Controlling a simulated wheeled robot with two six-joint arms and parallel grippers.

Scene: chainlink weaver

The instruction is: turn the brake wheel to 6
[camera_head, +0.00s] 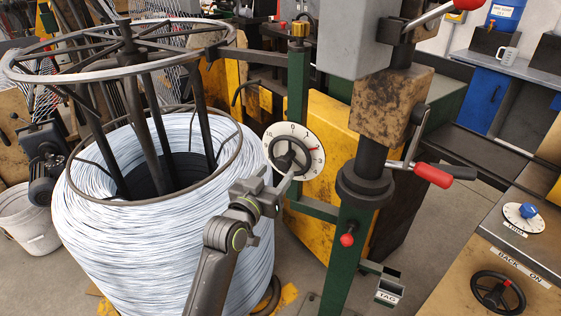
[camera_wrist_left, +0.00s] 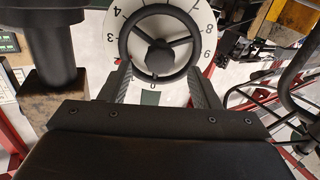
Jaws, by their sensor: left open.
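The brake wheel (camera_head: 284,152) is a small black three-spoked handwheel in front of a round white numbered dial (camera_head: 307,165). It stands on a green post beside the wire coil. The wheel also shows at the top of the left wrist view (camera_wrist_left: 186,24), where the dial's 0 is at the bottom. A small red mark shows on the dial's side between 0 and 3. My left gripper (camera_head: 287,176) is at the wheel, its fingers open on either side of the wheel's lower part in the wrist view. Contact cannot be told. My right gripper is not in view.
A large coil of pale wire (camera_head: 165,235) stands left of the wheel. A dark column with a red-handled lever (camera_head: 433,175) stands to the right. A blue-knobbed dial (camera_head: 523,216) and another black handwheel (camera_head: 497,292) are at the far right.

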